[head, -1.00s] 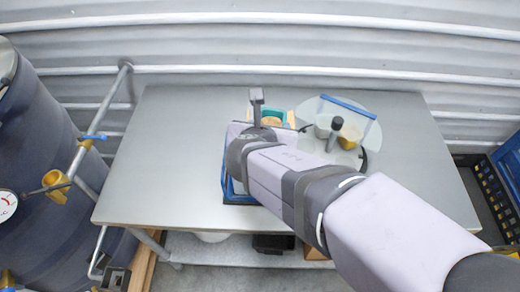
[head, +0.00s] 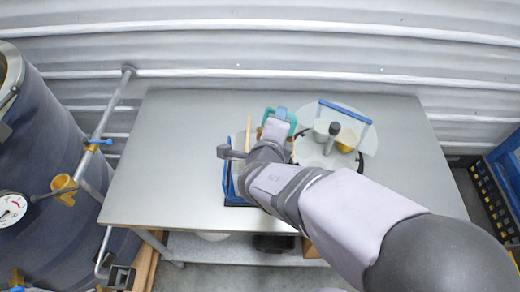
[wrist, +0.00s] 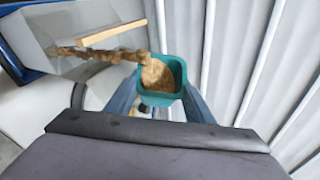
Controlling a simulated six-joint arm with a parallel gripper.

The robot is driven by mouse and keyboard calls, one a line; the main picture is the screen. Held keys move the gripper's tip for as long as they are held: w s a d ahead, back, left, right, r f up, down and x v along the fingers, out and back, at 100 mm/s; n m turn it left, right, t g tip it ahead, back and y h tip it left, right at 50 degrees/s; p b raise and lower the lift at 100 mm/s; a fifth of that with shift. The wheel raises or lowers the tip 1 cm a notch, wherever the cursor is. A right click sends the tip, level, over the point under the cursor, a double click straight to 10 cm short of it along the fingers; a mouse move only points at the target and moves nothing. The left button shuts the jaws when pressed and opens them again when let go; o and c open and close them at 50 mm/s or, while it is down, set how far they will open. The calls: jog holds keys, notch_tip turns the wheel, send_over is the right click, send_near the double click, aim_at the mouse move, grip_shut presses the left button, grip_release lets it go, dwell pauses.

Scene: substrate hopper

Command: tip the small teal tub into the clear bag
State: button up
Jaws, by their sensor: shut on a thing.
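The teal tub (head: 291,118) is held by my gripper (head: 276,124) above the table. In the wrist view the tub (wrist: 177,72) is tilted between the two fingers, its mouth showing brown substrate (wrist: 157,76). A brown stream (wrist: 95,53) runs from the tub's lip to the left, across the clear bag (wrist: 75,22). I cannot tell where the stream's far end lands. In the head view the bag (head: 238,146) is partly hidden by my arm and stands in a blue frame (head: 229,183).
A wooden strip (wrist: 112,34) lies at the bag's mouth. To the right of the tub is a round clear disc (head: 367,135) with a blue handle (head: 346,110), a whitish cup (head: 321,131) and a yellow cup (head: 349,145). The left part of the table (head: 170,160) is clear.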

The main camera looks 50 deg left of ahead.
jog(key=n+p, duration=0.1)
jog(key=n, duration=0.1)
jog(key=n+p, duration=0.1)
jog(key=n, duration=0.1)
jog(key=shift+s+a+f, duration=0.1)
jog(key=shift+a, duration=0.3)
jog(key=shift+s+a+n+t+p, duration=0.1)
jog(key=shift+a+n+t+p, duration=0.15)
jog(key=shift+n+p, duration=0.7)
jog(key=shift+a+f+n+y+b, duration=0.1)
jog(key=shift+f+n+y+b, duration=0.2)
jog(key=shift+n, duration=0.35)
jog(key=n, duration=0.2)
jog(key=a+n, duration=0.1)
jog(key=shift+s+r+n+t, duration=0.15)
jog(key=shift+s+n+t, duration=0.2)
jog(key=shift+n, duration=0.05)
jog(key=shift+d, duration=0.1)
